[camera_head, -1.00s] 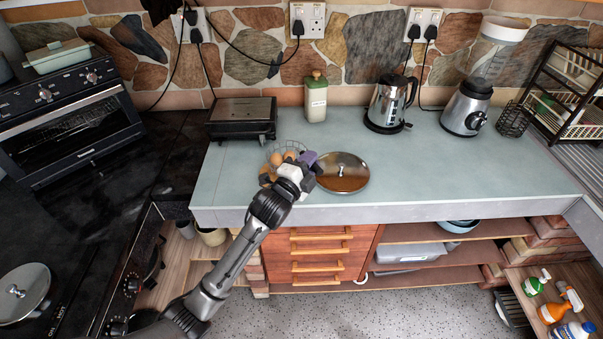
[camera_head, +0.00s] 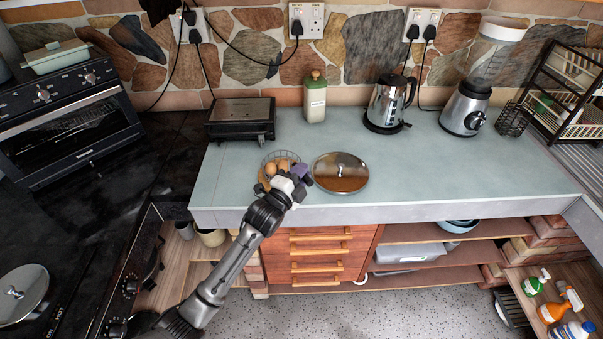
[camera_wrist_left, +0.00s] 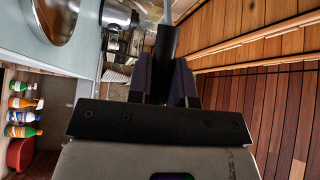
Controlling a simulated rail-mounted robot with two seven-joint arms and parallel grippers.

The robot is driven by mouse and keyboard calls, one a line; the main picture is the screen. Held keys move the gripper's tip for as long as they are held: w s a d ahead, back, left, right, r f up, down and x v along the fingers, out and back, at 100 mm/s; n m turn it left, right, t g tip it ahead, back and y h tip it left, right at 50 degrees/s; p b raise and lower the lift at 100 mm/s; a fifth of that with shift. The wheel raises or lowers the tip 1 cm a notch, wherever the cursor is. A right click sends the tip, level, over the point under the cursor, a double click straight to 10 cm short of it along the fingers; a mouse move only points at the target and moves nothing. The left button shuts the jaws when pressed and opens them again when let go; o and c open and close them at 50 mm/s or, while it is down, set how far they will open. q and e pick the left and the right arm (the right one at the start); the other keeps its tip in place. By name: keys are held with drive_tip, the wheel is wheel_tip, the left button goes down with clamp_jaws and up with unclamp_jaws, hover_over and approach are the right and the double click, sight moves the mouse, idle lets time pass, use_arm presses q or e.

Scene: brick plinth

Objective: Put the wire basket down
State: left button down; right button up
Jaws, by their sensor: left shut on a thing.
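The wire basket (camera_head: 264,163) holds several brown eggs (camera_head: 284,164). It is at the front left of the worktop in the head view, and my arm hides part of it. My left gripper (camera_head: 300,174) is at the basket's front right side, shut on it. In the left wrist view a dark upright piece, probably the basket's handle (camera_wrist_left: 165,52), stands between the fingers of the left gripper (camera_wrist_left: 168,80). I cannot tell whether the basket's bottom touches the worktop. My right gripper is not in view.
On the pale worktop (camera_head: 440,170), a round metal lid (camera_head: 340,173) lies close right of the gripper. A black grill (camera_head: 242,118), a green-topped bottle (camera_head: 315,98), a kettle (camera_head: 388,103) and a blender (camera_head: 468,107) stand behind. The worktop's right front is clear.

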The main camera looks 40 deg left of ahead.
use_arm(q)
drive_tip(key=c, duration=1.5)
unclamp_jaws()
drive_tip(key=shift+f, duration=0.15)
drive_tip(key=o, duration=0.5)
drive_tip(key=shift+c, duration=0.2)
